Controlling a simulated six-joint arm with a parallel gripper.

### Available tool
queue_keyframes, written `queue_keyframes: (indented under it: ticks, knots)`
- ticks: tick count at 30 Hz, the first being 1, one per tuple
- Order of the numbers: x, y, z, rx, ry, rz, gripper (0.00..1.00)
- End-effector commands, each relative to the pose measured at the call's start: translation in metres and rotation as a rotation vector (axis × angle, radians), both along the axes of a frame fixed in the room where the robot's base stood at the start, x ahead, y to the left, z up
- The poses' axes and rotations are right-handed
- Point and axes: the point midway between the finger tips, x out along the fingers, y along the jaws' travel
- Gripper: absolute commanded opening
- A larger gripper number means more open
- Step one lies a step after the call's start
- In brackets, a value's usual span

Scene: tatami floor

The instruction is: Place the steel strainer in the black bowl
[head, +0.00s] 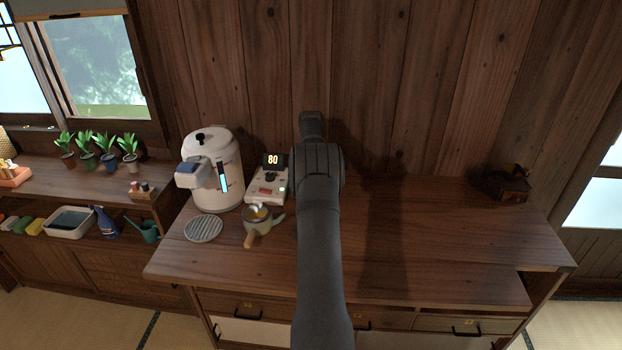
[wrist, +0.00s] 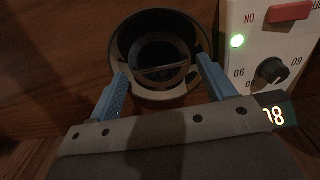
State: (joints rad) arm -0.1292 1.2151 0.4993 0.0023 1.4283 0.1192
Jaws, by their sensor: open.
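In the wrist view, my gripper (wrist: 162,67) is open, its two blue fingers spread at either side of a round, dark vessel (wrist: 150,27). The vessel has a dark inside, a pale crescent along its near edge and a thin bar across its middle. I cannot tell whether this is the black bowl, the steel strainer or one inside the other. No contact with the fingers is clear. In the head view, my arm hides this spot and my fingers. No steel strainer can be picked out for certain in either view.
The white control box (head: 267,186) stands close beside the vessel; it also shows in the wrist view (wrist: 272,45). A white water boiler (head: 213,170), a small pot with a wooden handle (head: 258,216) and a round grate (head: 203,229) stand left. The counter's right side is mostly clear.

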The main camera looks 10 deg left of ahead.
Motion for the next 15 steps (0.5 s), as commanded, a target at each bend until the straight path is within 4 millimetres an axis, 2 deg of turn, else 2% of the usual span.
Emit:
queue_keyframes:
  ticks: [5,15]
  knots:
    - [0.001,0.000,0.027,0.001,-0.005,0.000,0.76]
    - [0.001,0.000,0.097,0.000,-0.003,0.000,0.76]
